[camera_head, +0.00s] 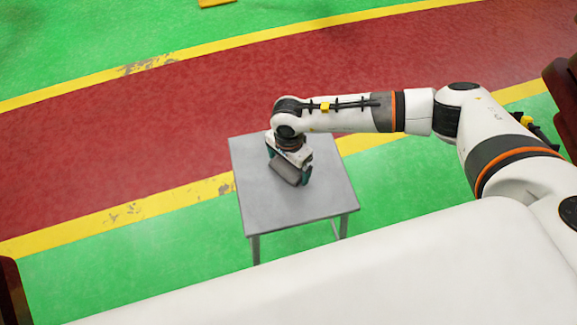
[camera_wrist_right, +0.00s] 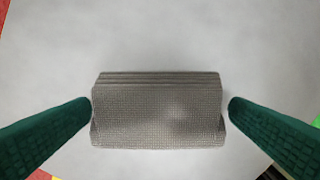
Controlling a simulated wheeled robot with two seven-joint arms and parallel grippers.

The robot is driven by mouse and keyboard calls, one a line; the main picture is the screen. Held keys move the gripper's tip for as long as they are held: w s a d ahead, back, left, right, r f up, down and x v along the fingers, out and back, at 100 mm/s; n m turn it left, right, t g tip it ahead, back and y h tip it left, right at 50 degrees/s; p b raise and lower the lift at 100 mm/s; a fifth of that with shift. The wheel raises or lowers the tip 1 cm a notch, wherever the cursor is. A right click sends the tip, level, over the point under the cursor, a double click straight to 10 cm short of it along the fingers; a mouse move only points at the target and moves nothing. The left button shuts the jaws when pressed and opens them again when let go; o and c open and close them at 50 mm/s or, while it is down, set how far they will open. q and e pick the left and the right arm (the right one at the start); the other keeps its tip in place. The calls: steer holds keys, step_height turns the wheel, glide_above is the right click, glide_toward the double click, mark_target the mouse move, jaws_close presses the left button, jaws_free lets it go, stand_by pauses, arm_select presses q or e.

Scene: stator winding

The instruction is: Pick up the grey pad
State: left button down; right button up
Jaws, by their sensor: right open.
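The grey pad (camera_wrist_right: 158,112) lies on the grey table in the right wrist view, a ribbed, textured block with its long side across the picture. In the head view the pad (camera_head: 286,172) shows partly under my right gripper (camera_head: 290,178). My right gripper is open, and in the right wrist view its green fingers (camera_wrist_right: 160,112) stand on either side of the pad, close to its two ends. I cannot tell whether the fingertips touch it. The far side of the pad is hidden in the head view by the gripper. My left gripper is not in view.
The small grey metal table (camera_head: 325,197) has bare room around the pad. It stands on a green floor with a yellow line (camera_head: 150,205) and a red lane (camera_head: 100,150) behind it.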

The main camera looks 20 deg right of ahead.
mark_target(288, 165)
steer(key=c, duration=0.8)
step_height(288, 165, up, 10)
